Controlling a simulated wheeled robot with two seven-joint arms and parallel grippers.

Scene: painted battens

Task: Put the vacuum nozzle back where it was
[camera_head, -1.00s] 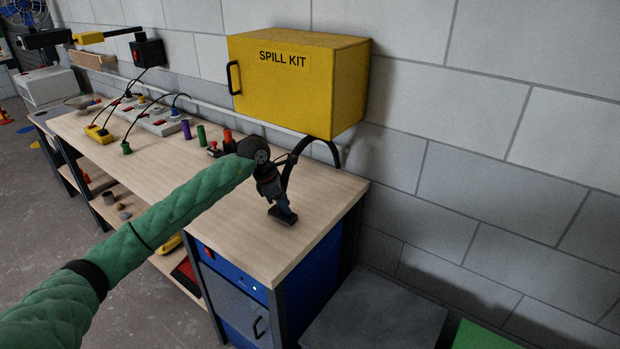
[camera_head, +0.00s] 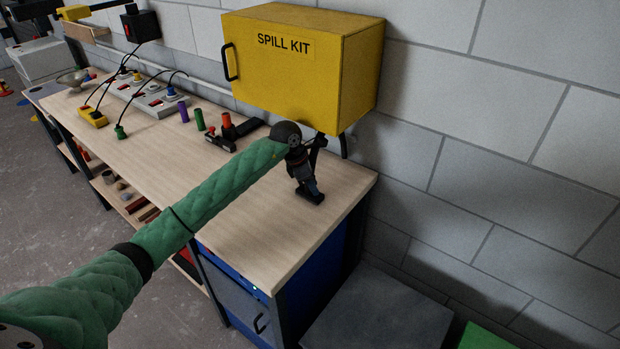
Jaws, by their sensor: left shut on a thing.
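My left gripper (camera_head: 305,184) reaches in over the right end of the workbench, in front of and below the yellow spill kit box. It is shut on the vacuum nozzle (camera_head: 312,197), a small dark piece whose flat end shows at the jaws, close above the bench top. I cannot tell whether it touches the wood. A black hose (camera_head: 343,146) shows behind the gripper, below the box, and is partly hidden. Dark gripper and dark nozzle are hard to tell apart here. My right gripper is not in view.
The spill kit box (camera_head: 300,62) hangs on the wall, close above the gripper. The bench's front right top is clear.

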